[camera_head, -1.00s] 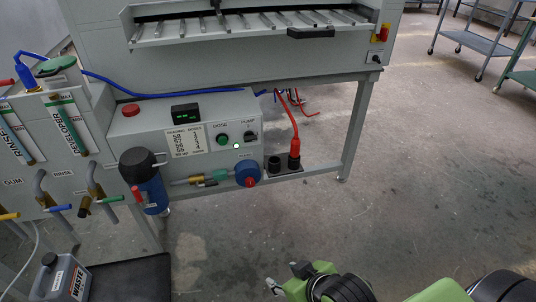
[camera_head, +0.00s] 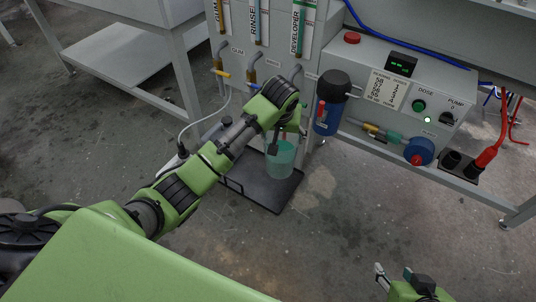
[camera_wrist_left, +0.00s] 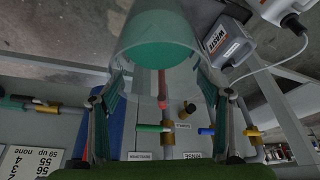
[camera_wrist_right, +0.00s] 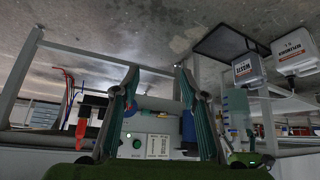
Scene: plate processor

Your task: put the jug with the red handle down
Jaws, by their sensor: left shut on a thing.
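The clear jug (camera_head: 281,160) holds green liquid and hangs upright-looking over the black tray (camera_head: 262,195) on the floor in the head view. Its wide round body (camera_wrist_left: 160,40) fills the upper middle of the left wrist view, with its red handle (camera_wrist_left: 162,88) behind the glass. My left gripper (camera_head: 284,140) is shut on the jug, one finger on each side. I cannot tell whether the jug's base touches the tray. My right gripper (camera_head: 393,272) is open and empty, low at the right of the head view; its fingers (camera_wrist_right: 158,88) are apart in the right wrist view.
The plate processor (camera_head: 400,85) stands behind, with a dark-capped blue filter (camera_head: 329,105) close right of the jug. A grey waste canister (camera_wrist_left: 229,42) and another canister (camera_wrist_left: 287,10) stand near the tray. Hose valves (camera_head: 250,78) hang behind my left arm. Floor at centre front is clear.

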